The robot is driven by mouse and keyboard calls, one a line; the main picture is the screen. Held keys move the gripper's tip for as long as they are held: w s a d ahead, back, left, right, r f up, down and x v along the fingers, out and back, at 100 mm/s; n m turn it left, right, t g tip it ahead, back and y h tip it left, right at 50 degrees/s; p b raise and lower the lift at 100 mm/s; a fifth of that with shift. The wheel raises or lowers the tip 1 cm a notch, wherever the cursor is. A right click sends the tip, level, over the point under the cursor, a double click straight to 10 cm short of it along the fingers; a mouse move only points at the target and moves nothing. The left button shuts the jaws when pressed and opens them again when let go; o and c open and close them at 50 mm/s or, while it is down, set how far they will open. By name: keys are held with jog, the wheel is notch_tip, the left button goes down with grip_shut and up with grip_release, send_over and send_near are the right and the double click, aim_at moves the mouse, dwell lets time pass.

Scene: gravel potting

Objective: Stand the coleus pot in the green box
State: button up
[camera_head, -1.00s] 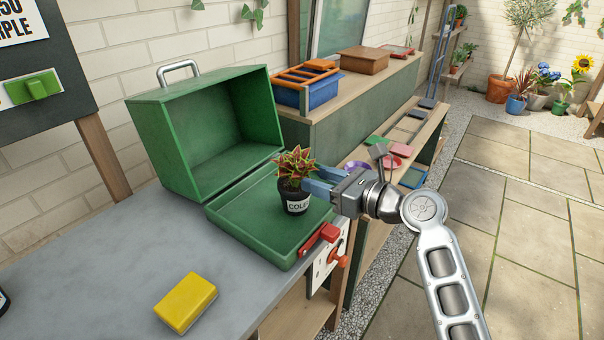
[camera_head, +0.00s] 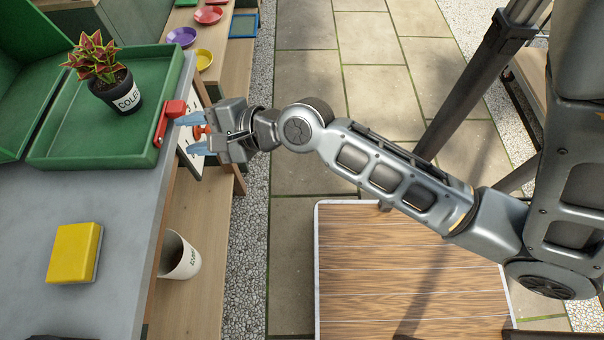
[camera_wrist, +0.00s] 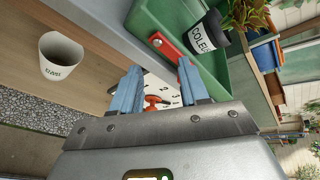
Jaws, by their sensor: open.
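The coleus pot (camera_head: 120,92), black with a white label and red-green leaves, stands upright inside the green box (camera_head: 60,160), in its shallow front part. It also shows in the wrist view (camera_wrist: 207,40), inside the box's green wall. The box is open, its taller part behind at the left edge. My gripper (camera_head: 187,133) is open and empty, to the right of the box's front corner and apart from the pot. In the wrist view its blue fingers (camera_wrist: 158,90) are spread, with a red latch on the box beyond them.
A yellow block (camera_head: 74,252) lies on the grey worktop (camera_head: 125,230). A white cup (camera_head: 180,258) stands on the lower wooden shelf. A panel with a red knob (camera_wrist: 155,102) is on the bench side near my fingers. Coloured saucers (camera_head: 182,37) lie farther back.

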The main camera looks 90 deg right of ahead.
jog(key=s+a+r+n+y, duration=0.1)
jog(key=s+a+r+n, duration=0.2)
jog(key=s+a+n, duration=0.3)
jog(key=s+a+r+n+y, duration=0.1)
jog(key=s+a+r+n, duration=0.2)
jog(key=s+n, duration=0.9)
jog(key=a+n, duration=0.3)
jog(key=n, duration=0.5)
jog(key=shift+s+a+r+t, duration=0.15)
jog(key=shift+s+t, duration=0.2)
jog(key=shift+t, duration=0.05)
